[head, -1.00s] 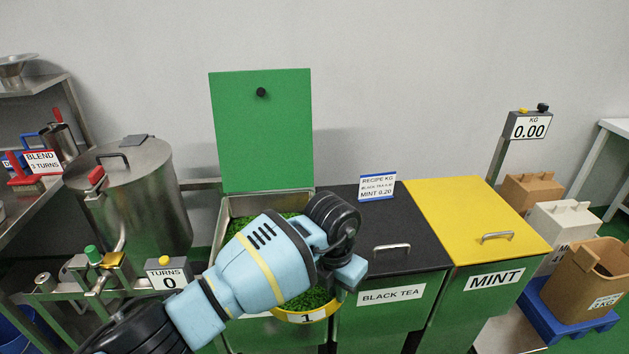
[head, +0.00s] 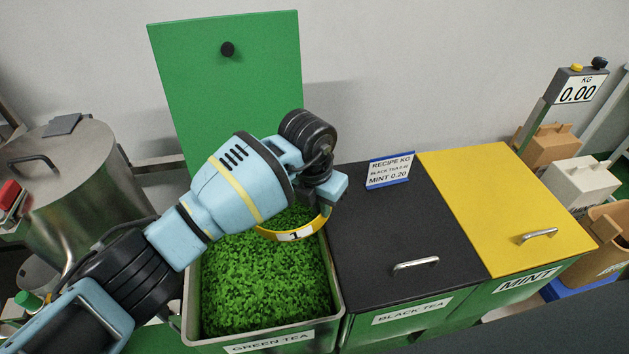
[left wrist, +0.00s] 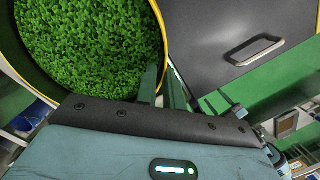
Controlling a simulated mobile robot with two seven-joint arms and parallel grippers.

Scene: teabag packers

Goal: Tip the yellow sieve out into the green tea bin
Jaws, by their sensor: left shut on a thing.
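The yellow sieve (head: 293,233), with a "1" label on its rim, is over the back right part of the green tea bin (head: 338,305). My left gripper (head: 326,205) is shut on the sieve's rim; its fingers (left wrist: 158,88) grip the rim in the left wrist view. There the sieve's yellow rim (left wrist: 160,22) encircles green leaf; I cannot tell whether that leaf lies in the sieve or in the bin behind it. The bin is open and full of green leaf. My forearm hides part of the bin and sieve. My right gripper is not in view.
The bin's green lid (head: 225,90) stands upright behind it. The shut black tea lid (head: 400,225) and yellow mint lid (head: 510,205) lie to the right. A recipe card (head: 389,170) stands at the back. A steel drum (head: 75,190) is on the left.

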